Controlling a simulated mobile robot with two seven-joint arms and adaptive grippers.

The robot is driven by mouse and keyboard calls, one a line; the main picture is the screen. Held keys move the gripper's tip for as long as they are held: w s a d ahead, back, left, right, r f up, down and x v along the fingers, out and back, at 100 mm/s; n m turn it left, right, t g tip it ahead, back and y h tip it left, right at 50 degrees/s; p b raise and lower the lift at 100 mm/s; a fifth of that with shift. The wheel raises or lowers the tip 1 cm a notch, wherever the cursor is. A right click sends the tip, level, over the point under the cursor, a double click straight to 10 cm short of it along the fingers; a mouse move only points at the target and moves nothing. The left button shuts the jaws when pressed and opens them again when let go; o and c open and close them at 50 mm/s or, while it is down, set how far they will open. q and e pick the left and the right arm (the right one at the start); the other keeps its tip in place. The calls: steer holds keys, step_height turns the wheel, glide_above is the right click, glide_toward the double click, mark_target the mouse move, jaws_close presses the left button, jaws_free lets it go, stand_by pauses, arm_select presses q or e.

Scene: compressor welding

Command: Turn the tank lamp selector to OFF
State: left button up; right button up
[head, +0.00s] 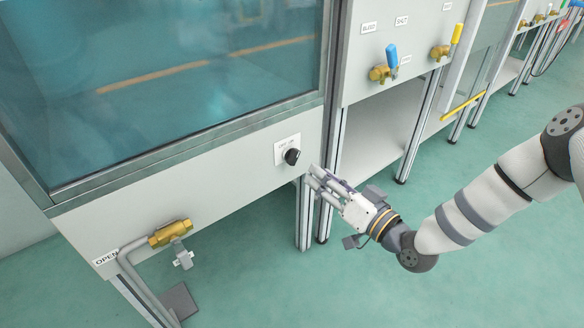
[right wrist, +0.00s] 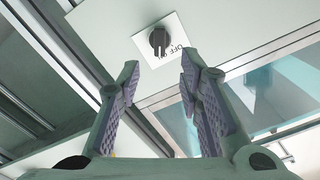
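The tank lamp selector (head: 291,156) is a black knob on a white label plate on the grey panel below the tank window. In the right wrist view the selector (right wrist: 159,39) sits ahead of the fingers, and its plate shows OFF lettering upside down. My right gripper (head: 312,178) is just to the right of and below the selector in the head view. Its two fingers stand apart in the right wrist view (right wrist: 157,82), with nothing between them, and they do not touch the knob. My left gripper is not in view.
A brass valve (head: 170,233) with a pipe is at the lower left, near an OPEN label (head: 105,258). Valves with a blue handle (head: 391,56) and a yellow handle (head: 456,34) are on the neighbouring panel. The tank window (head: 170,80) is above. Green floor lies below.

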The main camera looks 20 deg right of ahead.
mark_target(296, 158)
steer(key=x, duration=0.2)
steer(key=b+x, duration=0.1)
steer(key=x, duration=0.1)
steer(key=b+x, duration=0.1)
steer(key=x, duration=0.2)
steer(key=shift+f, duration=0.4)
steer(key=shift+w+a+r, duration=0.15)
steer(key=shift+w+a, duration=0.05)
steer(key=shift+w, duration=0.2)
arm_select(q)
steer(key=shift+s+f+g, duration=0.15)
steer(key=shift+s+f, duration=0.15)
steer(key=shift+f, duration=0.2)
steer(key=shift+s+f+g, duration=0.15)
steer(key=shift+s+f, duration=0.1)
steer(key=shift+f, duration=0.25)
arm_select(e)
jaws_close()
